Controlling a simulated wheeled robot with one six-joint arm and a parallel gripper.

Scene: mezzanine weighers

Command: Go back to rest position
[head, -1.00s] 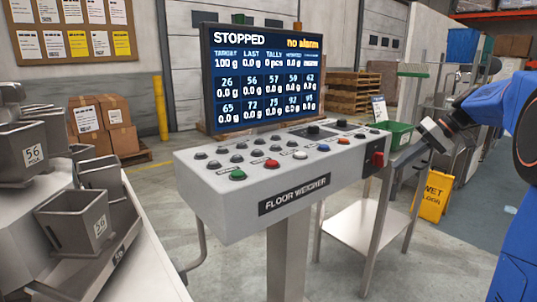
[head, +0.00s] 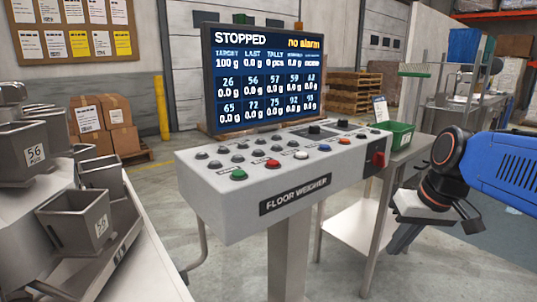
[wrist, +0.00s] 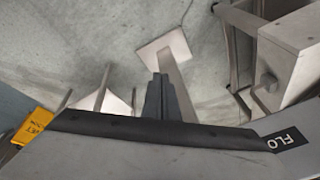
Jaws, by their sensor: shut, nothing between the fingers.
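My gripper (head: 396,246) hangs low at the right of the head view, to the right of the grey console (head: 235,204) marked FLOOR WEIGHER and clear of it. My blue arm reaches in from the right edge. In the wrist view my gripper (wrist: 161,82) shows its dark fingers close together and empty, above the grey floor. The console screen (head: 265,80) reads STOPPED and "no alarm".
A steel side table (head: 350,228) with a green bin (head: 398,134) stands behind the console, left of my gripper. Weigher buckets (head: 75,219) stand at the left. A yellow wet-floor sign (wrist: 33,127) shows in the wrist view.

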